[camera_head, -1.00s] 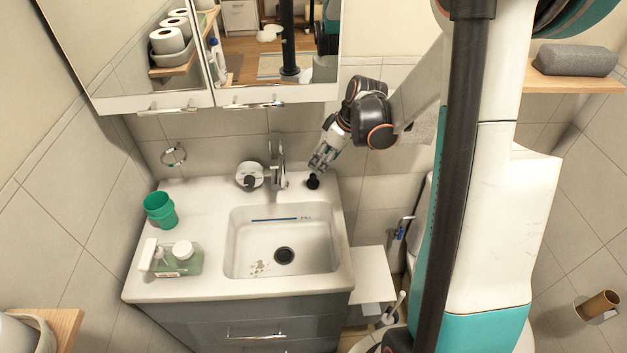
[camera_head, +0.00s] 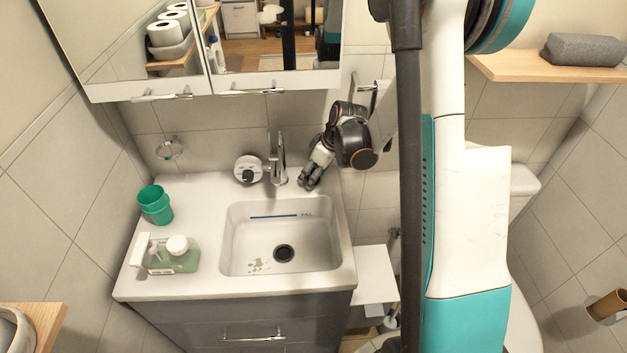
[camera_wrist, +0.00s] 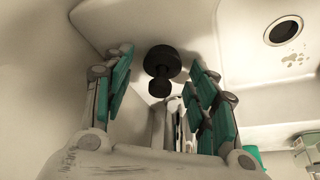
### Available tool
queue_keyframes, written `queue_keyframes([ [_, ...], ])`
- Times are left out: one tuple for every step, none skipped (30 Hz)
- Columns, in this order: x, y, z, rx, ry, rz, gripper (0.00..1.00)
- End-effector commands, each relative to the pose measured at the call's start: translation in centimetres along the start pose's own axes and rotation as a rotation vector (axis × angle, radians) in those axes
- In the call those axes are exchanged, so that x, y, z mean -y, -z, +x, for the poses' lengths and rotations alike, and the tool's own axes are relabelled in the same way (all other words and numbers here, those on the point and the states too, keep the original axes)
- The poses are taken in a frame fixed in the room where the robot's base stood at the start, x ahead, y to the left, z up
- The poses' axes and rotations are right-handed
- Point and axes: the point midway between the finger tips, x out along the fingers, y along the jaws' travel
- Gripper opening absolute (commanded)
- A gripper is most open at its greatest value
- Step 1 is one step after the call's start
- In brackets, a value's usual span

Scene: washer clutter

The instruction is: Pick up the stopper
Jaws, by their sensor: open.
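The stopper (camera_wrist: 161,66) is a black round piece with a wide disc and a smaller knob. In the wrist view it stands on the white counter between the fingers of my gripper (camera_wrist: 163,82). The fingers have green pads and are apart on either side of it, with no clear contact. In the head view my gripper (camera_head: 309,179) reaches down to the counter's back right corner, right of the faucet. The stopper is hidden there behind the fingers.
The faucet (camera_head: 279,165) stands close to the left of my gripper. The sink basin (camera_head: 240,235) lies in front, with a toothbrush (camera_head: 273,216) in it. The wall is close behind.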

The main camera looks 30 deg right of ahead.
Motion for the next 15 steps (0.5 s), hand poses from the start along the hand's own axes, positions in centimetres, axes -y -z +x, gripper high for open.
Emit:
queue_keyframes([
  [0.01,0.01,-0.08,0.000,0.000,0.000,0.53],
  [0.01,0.01,-0.10,0.000,0.000,0.000,0.53],
  [0.02,0.01,-0.11,0.000,0.000,0.000,0.53],
  [0.02,0.01,-0.12,0.000,0.000,0.000,0.51],
  [0.02,0.01,-0.12,0.000,0.000,0.000,0.44],
  [0.02,0.01,-0.13,0.000,0.000,0.000,0.35],
  [0.01,0.00,-0.13,0.000,0.000,0.000,0.28],
  [0.02,0.00,-0.13,0.000,0.000,0.000,0.21],
  [0.01,0.00,-0.13,0.000,0.000,0.000,0.12],
  [0.01,0.00,-0.13,0.000,0.000,0.000,0.09],
  [0.01,0.00,-0.13,0.000,0.000,0.000,0.09],
  [0.02,0.00,-0.13,0.000,0.000,0.000,0.09],
  [0.02,0.00,-0.13,0.000,0.000,0.000,0.09],
  [0.02,0.00,-0.13,0.000,0.000,0.000,0.09],
  [0.02,0.00,-0.13,0.000,0.000,0.000,0.09],
])
